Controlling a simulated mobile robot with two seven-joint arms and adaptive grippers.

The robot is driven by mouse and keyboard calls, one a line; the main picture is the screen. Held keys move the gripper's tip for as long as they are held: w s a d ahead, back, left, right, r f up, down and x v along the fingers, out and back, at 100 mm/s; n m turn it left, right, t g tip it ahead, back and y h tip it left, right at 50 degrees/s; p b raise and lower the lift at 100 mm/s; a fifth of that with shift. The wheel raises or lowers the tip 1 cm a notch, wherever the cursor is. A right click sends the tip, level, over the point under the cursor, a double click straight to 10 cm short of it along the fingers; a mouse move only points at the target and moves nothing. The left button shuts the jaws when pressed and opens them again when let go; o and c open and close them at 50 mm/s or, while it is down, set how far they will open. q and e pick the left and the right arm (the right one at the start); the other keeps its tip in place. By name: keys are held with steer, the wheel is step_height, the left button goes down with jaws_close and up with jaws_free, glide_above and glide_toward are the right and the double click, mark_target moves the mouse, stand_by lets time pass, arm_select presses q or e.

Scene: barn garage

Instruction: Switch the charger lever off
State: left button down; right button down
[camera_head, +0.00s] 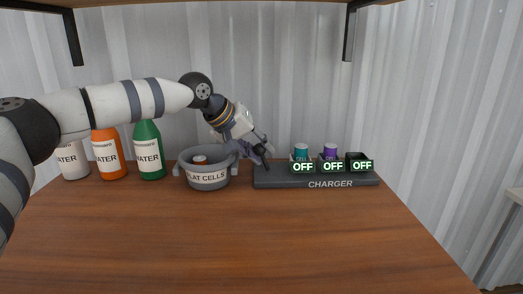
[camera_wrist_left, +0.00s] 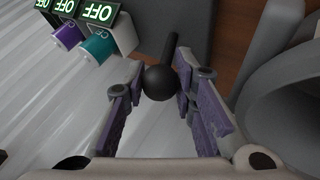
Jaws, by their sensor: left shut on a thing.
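The dark grey charger (camera_head: 270,180) lies at the back of the table. Its three displays all read OFF. The charger lever, a black stick with a ball knob (camera_wrist_left: 160,83), rises from the charger's left end. My left gripper (camera_head: 260,150) reaches down over that end. In the left wrist view its purple-padded fingers (camera_wrist_left: 158,90) stand on both sides of the knob, shut on the lever. In the head view the gripper partly hides the lever. My right gripper is in neither view.
A teal cell (camera_head: 301,149) and a purple cell (camera_head: 330,150) stand in the charger. A grey FLAT CELLS pot (camera_head: 208,179) sits close left of the gripper. White, orange and green (camera_head: 149,155) bottles stand farther left. The front of the table (camera_head: 240,240) is clear.

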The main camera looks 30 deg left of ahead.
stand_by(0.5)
arm_select(q)
steer(key=c, duration=1.6)
jaws_free()
steer(key=shift+a, duration=0.1)
steer(key=v, duration=1.2)
steer(key=shift+a+f, duration=0.1)
